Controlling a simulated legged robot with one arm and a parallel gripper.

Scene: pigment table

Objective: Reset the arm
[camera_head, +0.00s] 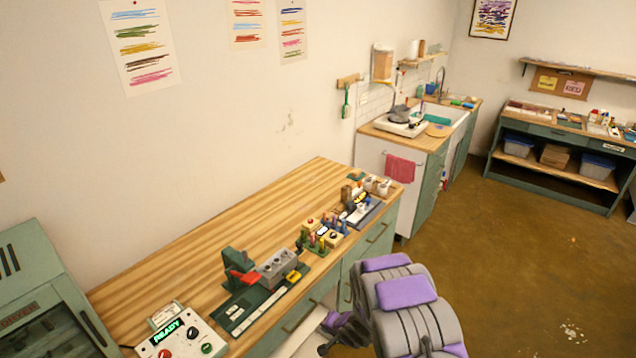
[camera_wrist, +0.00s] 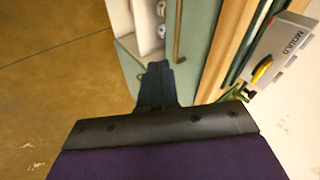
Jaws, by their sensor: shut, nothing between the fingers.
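My gripper (camera_wrist: 158,82) shows in the wrist view as dark blue fingers, closed together with nothing between them. It is in front of the green cabinet side, apart from the worktop. In the head view my grey and purple arm is at the bottom, beside the front of the wooden workbench (camera_head: 225,225). The fingers cannot be made out clearly there. A grey block labelled MOULD (camera_wrist: 283,48) is to the right of my gripper in the wrist view. It also shows on the bench in the head view (camera_head: 276,266).
A control box reading READY (camera_head: 180,333) stands at the bench's near end. Jars, bottles and small tools (camera_head: 360,205) crowd its far half. Brown floor (camera_head: 500,270) is clear to the right.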

